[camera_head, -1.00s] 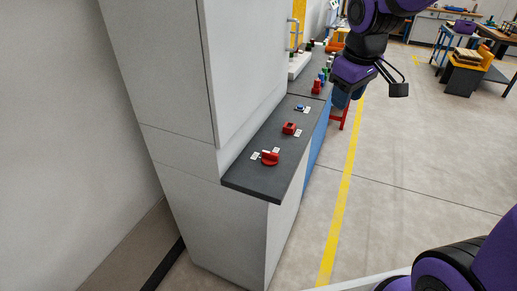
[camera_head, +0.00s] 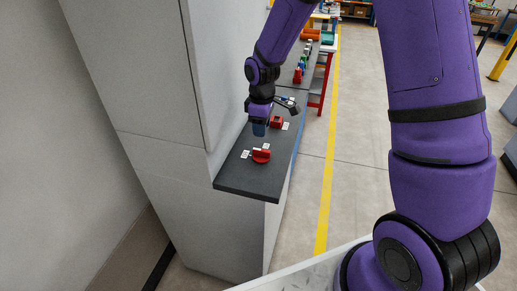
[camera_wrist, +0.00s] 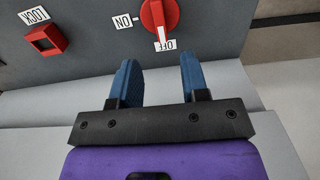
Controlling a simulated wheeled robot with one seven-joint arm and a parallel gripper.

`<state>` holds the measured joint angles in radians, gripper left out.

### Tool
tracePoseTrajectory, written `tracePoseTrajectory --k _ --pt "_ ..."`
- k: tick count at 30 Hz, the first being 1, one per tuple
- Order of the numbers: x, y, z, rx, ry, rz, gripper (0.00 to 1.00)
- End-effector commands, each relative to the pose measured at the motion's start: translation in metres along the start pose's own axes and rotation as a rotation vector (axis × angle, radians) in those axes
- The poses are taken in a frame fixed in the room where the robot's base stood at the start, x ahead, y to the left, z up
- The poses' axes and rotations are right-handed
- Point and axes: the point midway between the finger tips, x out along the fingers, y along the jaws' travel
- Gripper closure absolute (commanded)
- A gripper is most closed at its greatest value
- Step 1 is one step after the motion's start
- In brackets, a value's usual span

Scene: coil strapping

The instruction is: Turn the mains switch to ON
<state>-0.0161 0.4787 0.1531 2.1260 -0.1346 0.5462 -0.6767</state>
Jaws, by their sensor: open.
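The mains switch (camera_head: 261,155) is a red rotary knob near the front end of the dark panel top. In the wrist view the red knob (camera_wrist: 159,14) has a white pointer line directed at the OFF label (camera_wrist: 166,45); the ON label (camera_wrist: 123,21) is to its left. My gripper (camera_head: 259,130) hangs just behind the switch in the head view. In the wrist view my gripper (camera_wrist: 156,70) has two blue fingers apart with nothing between them. The fingertips point toward the switch area and appear not to touch the knob.
A red square LOCK unit (camera_wrist: 46,38) stands left of the switch in the wrist view; it also shows in the head view (camera_head: 277,122). A grey cabinet (camera_head: 150,80) rises left of the dark panel top (camera_head: 249,182). Open floor lies right.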

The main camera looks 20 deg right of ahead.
Motion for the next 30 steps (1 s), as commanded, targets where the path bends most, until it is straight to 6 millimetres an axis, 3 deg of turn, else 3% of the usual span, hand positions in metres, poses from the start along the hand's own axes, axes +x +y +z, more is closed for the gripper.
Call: tracePoseTrajectory --k 15,21,30 --pt "0.083 0.000 0.001 0.001 -0.002 -0.001 0.58" --pt "0.096 0.000 0.000 0.001 -0.001 0.000 0.58" --pt "0.098 0.000 0.000 0.001 0.000 0.001 0.58"
